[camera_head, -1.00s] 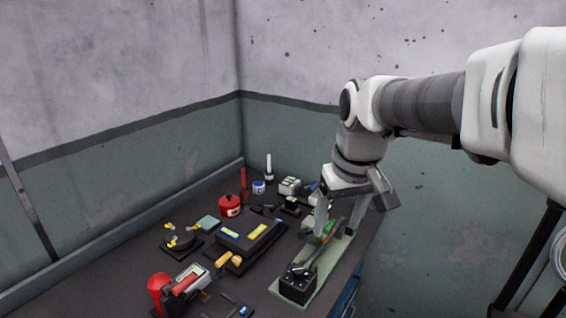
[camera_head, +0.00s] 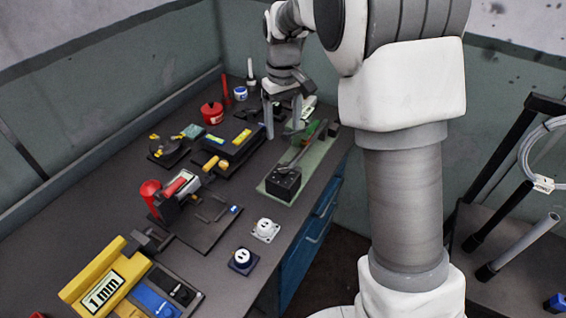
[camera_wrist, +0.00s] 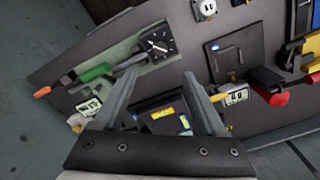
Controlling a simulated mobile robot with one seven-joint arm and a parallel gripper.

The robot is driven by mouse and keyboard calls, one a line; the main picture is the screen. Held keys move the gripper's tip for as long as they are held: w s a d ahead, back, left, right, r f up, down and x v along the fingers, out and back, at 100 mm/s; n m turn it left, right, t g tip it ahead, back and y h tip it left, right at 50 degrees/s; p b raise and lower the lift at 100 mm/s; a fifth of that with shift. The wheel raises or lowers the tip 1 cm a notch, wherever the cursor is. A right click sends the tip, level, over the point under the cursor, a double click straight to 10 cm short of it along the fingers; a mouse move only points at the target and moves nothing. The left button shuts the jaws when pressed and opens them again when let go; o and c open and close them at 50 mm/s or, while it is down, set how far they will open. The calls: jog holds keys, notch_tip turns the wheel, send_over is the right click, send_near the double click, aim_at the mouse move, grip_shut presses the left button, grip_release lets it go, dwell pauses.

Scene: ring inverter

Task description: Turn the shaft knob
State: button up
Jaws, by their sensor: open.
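A green plate (camera_head: 314,166) lies along the right edge of the bench, carrying a black box (camera_head: 284,183) with a dial-like face. A grey shaft or lever runs from the box toward a green grip (camera_head: 309,132). In the wrist view, the black box (camera_wrist: 157,43), green grip (camera_wrist: 95,73) and an orange tip (camera_wrist: 42,91) show at upper left. I cannot tell which part is the shaft knob. My gripper (camera_head: 283,128) is open and empty, pointing down beside the plate's far end. In the wrist view, its fingers (camera_wrist: 162,76) spread over a dark case.
A dark case with yellow labels (camera_head: 233,137) lies left of the plate. A red pot (camera_head: 212,113), a red clamp-like tool (camera_head: 180,186), sockets (camera_head: 265,230) and a yellow 1 mm gauge (camera_head: 104,287) stand around. Bare bench lies between the tool and the plate.

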aim_at(283, 168)
notch_tip(283, 168, down, 14)
jog(key=shift+r, duration=0.15)
dwell(0.3)
grip_shut()
